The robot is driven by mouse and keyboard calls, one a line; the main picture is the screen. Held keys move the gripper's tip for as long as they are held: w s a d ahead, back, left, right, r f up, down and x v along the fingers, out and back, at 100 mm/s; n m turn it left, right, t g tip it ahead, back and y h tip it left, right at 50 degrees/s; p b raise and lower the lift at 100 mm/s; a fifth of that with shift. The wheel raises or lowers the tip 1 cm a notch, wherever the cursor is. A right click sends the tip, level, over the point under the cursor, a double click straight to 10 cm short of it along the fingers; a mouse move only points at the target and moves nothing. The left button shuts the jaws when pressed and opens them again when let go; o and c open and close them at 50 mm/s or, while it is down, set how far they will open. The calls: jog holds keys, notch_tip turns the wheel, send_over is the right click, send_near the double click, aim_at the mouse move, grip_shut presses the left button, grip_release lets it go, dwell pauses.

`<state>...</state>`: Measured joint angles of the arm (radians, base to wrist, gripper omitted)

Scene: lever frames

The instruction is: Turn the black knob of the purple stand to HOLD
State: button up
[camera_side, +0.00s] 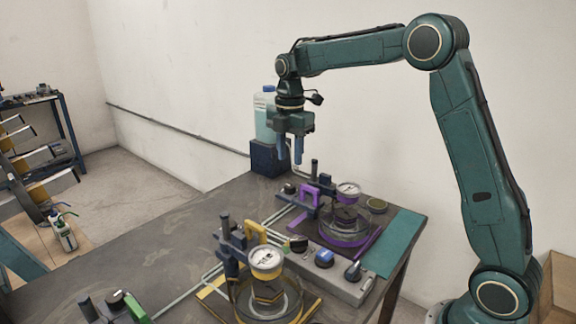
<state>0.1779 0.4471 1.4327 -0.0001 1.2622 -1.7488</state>
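The purple stand (343,238) is on the far part of the table, with a purple handle (308,193) and a round gauge above a clear dish. A small black knob (289,188) sits left of the purple handle. Its pointer and any HOLD mark are too small to read. My gripper (290,161) points down above the knob and appears clear of it. Its two blue fingers are apart, with nothing visible between them.
A yellow stand (266,262) with a gauge is nearer the camera, and a green handle (136,308) is at the front left. A grey box with knobs (338,276) stands beside the yellow stand. A dark post (314,168) rises near the purple handle. A bottle (264,115) on a dark block is behind my gripper.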

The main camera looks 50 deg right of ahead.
aim_at(290, 185)
notch_tip(290, 185, down, 8)
jog(key=shift+f, duration=0.15)
dwell(0.3)
jog(key=c, duration=0.7)
